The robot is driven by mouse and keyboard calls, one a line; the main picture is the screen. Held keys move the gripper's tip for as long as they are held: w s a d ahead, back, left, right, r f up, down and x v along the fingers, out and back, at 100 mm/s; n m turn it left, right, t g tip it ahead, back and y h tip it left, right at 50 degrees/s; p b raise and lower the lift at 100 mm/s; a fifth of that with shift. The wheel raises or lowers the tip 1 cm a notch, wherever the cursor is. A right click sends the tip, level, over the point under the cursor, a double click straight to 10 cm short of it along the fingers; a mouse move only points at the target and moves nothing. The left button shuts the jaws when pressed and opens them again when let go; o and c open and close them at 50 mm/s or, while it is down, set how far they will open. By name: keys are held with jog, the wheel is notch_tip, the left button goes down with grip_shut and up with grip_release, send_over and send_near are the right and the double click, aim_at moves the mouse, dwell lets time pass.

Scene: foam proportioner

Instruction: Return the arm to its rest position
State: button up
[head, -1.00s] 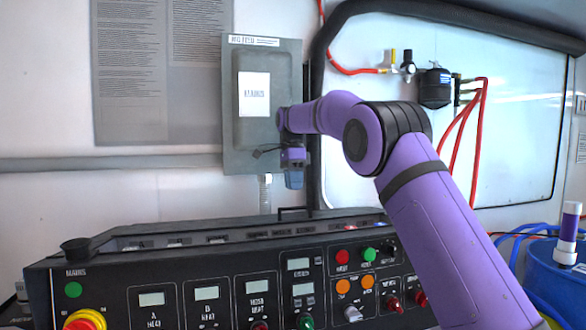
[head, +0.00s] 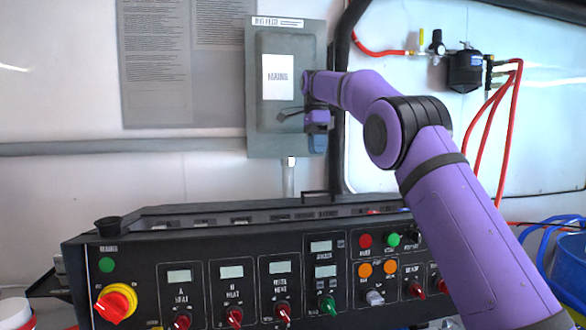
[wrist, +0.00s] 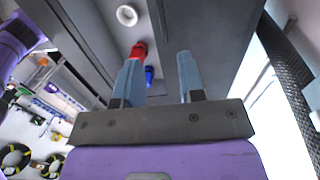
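My purple arm reaches up from the lower right in the head view. Its end, my gripper (head: 314,120), is in front of the right side of the grey electrical box (head: 262,100) on the wall. In the wrist view my gripper (wrist: 160,75) shows two blue-grey fingers standing apart, with nothing held between them. A red piece (wrist: 138,50) and a small blue piece (wrist: 149,76) show beyond the fingers. I cannot tell whether the left finger touches the red piece.
The black control panel (head: 135,281), with a red-and-yellow knob (head: 116,303) and several dials, stands below the arm. A black regulator (head: 465,70) with red hoses (head: 499,115) is on the wall at right. A blue bucket (head: 572,265) is at far right.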

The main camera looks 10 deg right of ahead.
jog(key=s+d+r+n+t, duration=0.2)
jog(key=s+d+r+n, duration=0.15)
jog(key=s, duration=0.85)
jog(key=s+d+r+n+t, duration=0.2)
jog(key=s+n, duration=0.3)
jog(key=s, duration=0.7)
jog(key=s+f+n+t, duration=0.1)
jog(key=s+f+n, duration=0.3)
jog(key=s+f, duration=0.4)
jog(key=s+d+f+n+t, duration=0.1)
jog(key=s+f+n, duration=0.4)
jog(key=s, duration=1.2)
notch_tip(320, 180, down, 4)
jog(key=shift+d+r+t, duration=0.1)
jog(key=shift+d+t, duration=0.1)
jog(key=shift+t, duration=0.4)
